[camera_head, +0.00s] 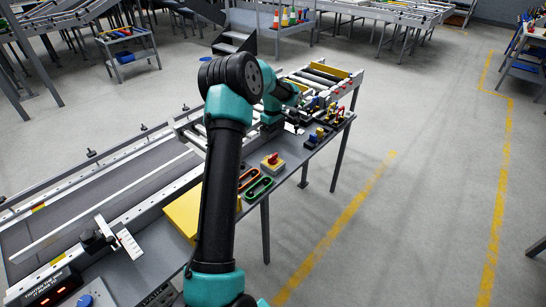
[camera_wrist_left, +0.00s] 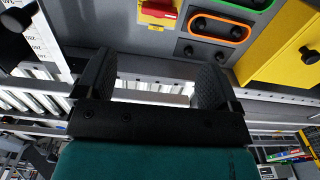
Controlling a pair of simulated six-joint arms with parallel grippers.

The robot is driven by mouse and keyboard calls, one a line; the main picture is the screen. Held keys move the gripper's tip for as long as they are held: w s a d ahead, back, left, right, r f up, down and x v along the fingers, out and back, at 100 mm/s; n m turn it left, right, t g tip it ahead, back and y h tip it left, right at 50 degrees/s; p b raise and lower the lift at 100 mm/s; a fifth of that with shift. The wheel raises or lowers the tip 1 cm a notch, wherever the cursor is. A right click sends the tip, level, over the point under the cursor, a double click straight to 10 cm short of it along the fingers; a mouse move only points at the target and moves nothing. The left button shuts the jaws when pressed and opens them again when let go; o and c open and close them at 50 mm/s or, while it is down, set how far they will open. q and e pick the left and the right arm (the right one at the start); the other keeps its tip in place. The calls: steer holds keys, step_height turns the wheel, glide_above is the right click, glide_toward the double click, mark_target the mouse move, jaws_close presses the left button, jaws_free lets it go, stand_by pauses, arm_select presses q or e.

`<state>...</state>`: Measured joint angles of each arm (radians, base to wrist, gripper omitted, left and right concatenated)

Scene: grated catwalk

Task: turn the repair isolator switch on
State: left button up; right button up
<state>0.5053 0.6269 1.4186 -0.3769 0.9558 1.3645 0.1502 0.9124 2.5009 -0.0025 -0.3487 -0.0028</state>
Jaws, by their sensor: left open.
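The repair isolator switch (camera_head: 272,160) is a red knob on a small yellow-and-grey box on the grey bench panel. Its red part also shows at the top edge of the left wrist view (camera_wrist_left: 158,11), cut off by the frame. My left gripper (camera_head: 294,127) is past the switch along the bench in the head view, small and partly hidden by my own arm. In the left wrist view my left gripper (camera_wrist_left: 155,75) has its two black fingers wide apart with nothing between them. It is apart from the switch. My right gripper is not in view.
Green and orange oval button plates (camera_head: 258,188) lie beside the switch. A yellow box (camera_head: 183,214) stands nearer. Several small coloured parts (camera_head: 318,134) sit at the bench's far end. A conveyor (camera_head: 90,195) runs along the left. Open floor (camera_head: 400,230) lies right.

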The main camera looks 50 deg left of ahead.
mark_target(273, 156)
arm_select(q)
step_height(273, 156, down, 14)
steer(key=shift+r, duration=0.15)
stand_by(0.3)
steer(key=shift+c, duration=0.5)
steer(key=c, duration=0.8)
